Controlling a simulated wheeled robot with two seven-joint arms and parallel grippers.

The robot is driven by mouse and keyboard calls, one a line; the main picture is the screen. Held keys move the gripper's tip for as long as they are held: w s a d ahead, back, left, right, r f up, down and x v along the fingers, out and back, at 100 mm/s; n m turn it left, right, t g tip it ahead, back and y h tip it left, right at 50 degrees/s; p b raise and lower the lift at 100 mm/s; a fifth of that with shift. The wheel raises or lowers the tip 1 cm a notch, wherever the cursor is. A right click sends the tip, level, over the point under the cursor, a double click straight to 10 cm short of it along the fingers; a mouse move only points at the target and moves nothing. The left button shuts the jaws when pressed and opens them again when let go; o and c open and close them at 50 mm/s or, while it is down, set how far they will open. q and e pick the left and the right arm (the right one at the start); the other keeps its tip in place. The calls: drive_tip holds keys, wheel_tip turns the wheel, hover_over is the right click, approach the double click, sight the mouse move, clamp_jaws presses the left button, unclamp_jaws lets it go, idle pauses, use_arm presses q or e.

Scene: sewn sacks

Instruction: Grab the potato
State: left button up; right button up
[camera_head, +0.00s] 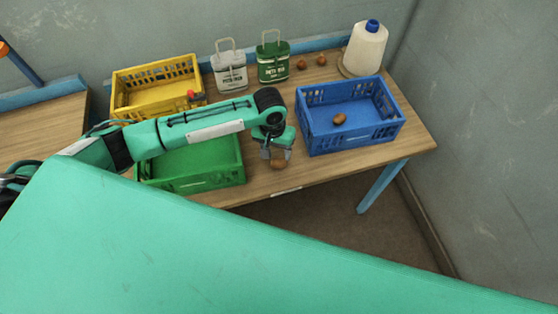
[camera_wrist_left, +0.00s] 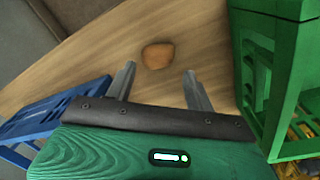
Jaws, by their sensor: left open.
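A brown potato (camera_head: 278,164) lies on the wooden table near its front edge, between the green and blue crates. It also shows in the left wrist view (camera_wrist_left: 158,56), just beyond the fingertips and roughly centred between them. My left gripper (camera_head: 277,153) is open and points down at the potato, with nothing between its fingers (camera_wrist_left: 158,75). In the head view the gripper hides part of the potato's upper side. My right gripper is in neither view.
A green crate (camera_head: 195,183) stands left of the potato and a blue crate (camera_head: 352,137) right of it, holding another brown item (camera_head: 339,119).

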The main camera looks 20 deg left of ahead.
sight(278, 161)
use_arm(q)
drive_tip(key=shift+s+d+f, duration=0.1)
drive_tip(key=shift+f, duration=0.2)
drive_tip(key=f, duration=0.1)
drive_tip(key=f+p, duration=0.1)
drive_tip(key=f, duration=0.1)
drive_tip(key=shift+s+d+f+p, duration=0.15)
drive_tip(key=shift+d+f+p, duration=0.1)
drive_tip(key=shift+f+p, duration=0.1)
drive_tip(key=shift+f, duration=0.45)
drive_tip(key=c, duration=0.7)
drive_tip(key=shift+c, duration=0.2)
drive_tip(key=shift+r, duration=0.1)
